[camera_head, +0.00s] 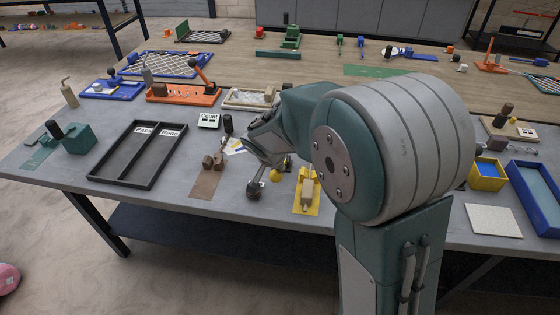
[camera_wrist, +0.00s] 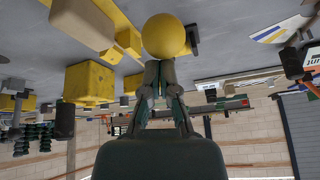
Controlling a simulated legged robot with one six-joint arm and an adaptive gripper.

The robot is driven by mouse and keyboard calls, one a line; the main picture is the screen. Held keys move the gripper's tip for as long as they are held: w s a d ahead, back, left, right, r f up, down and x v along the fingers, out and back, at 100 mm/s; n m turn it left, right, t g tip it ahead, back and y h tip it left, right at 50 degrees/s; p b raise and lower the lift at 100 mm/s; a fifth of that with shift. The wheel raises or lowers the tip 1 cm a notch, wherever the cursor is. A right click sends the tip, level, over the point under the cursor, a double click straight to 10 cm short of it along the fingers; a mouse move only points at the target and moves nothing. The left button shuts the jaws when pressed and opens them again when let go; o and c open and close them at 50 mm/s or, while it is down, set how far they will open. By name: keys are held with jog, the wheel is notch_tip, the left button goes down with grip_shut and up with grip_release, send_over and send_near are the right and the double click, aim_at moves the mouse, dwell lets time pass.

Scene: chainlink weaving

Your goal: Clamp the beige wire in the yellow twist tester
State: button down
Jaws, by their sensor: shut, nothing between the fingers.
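The yellow twist tester (camera_head: 301,205) lies near the front edge of the grey table in the head view, left of my arm. A beige block-like part (camera_head: 308,187) sits on it. In the wrist view, which appears upside down, a yellow ball (camera_wrist: 167,36) is right at the tips of my gripper (camera_wrist: 163,68). I cannot tell whether they touch. The fingers are shut and empty. Beside the ball is a beige rounded part (camera_wrist: 82,22) with yellow pieces around it. I cannot make out the beige wire clearly. My arm hides part of the table.
A black divided tray (camera_head: 140,152) lies to the left. A brown mat (camera_head: 206,184) with small blocks is left of the tester. A yellow bin (camera_head: 487,175), a blue tray (camera_head: 535,196) and a white tile (camera_head: 494,221) are at the right. Fixtures line the back.

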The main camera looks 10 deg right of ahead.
jog(key=shift+s+f, duration=0.5)
jog(key=shift+f, duration=0.1)
jog(key=shift+a, duration=0.1)
jog(key=r, duration=0.1)
jog(key=w+r, duration=0.1)
jog(key=r, duration=0.1)
jog(key=d+r, duration=0.1)
jog(key=shift+w+r, duration=0.15)
jog(key=s+a+r, duration=0.2)
jog(key=s+a, duration=0.2)
jog(key=s, duration=0.4)
jog(key=s+d+r+n+y, duration=0.1)
jog(key=s+d+r+n, duration=0.1)
jog(key=s, duration=0.4)
jog(key=s+d+r+n+y, duration=0.1)
jog(key=s+d+r+n, duration=0.1)
jog(key=s+r+n, duration=0.1)
jog(key=s+d+r+n+t+y, duration=0.1)
jog(key=s+d+r+n, duration=0.1)
jog(key=s, duration=0.6)
notch_tip(320, 180, up, 2)
jog(key=shift+s+d+n, duration=0.3)
jog(key=shift+s+n, duration=0.05)
jog(key=shift+n, duration=0.25)
